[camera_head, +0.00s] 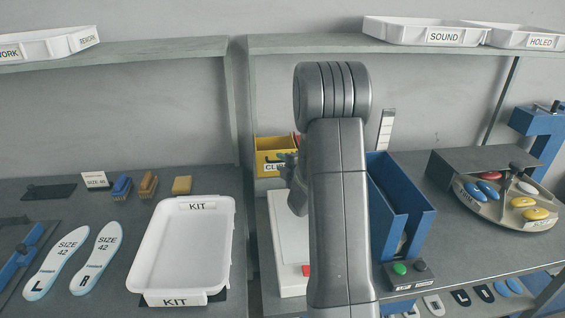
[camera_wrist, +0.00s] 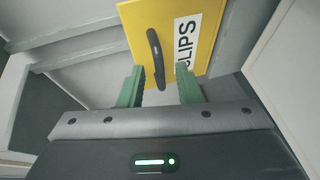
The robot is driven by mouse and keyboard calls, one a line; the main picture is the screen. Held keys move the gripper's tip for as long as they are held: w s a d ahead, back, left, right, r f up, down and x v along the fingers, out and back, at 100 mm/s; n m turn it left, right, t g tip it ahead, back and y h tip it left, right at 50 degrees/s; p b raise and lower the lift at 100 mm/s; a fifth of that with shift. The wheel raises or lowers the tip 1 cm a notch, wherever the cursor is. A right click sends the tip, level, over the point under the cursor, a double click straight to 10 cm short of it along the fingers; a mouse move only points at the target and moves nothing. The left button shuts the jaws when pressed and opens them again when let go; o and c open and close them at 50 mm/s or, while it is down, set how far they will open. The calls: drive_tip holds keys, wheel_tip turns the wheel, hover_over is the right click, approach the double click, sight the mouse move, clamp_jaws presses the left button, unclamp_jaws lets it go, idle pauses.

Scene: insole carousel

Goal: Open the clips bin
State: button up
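The clips bin is a yellow box (camera_head: 272,146) at the back of the right bench in the head view, partly hidden behind my arm. In the wrist view its yellow front (camera_wrist: 185,22) carries a white CLIPS label (camera_wrist: 187,45) and a dark curved handle (camera_wrist: 155,55). My gripper (camera_wrist: 160,84) has its two green fingers apart, one on each side of the handle's lower end. I cannot tell whether either finger touches the handle. In the head view my gripper (camera_head: 286,158) is mostly hidden by my arm, close to the bin.
A white box with a red part (camera_head: 286,235) stands below the bin. A white KIT tray (camera_head: 185,245) lies on the left bench. Shelves run above.

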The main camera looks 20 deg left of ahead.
clamp_jaws()
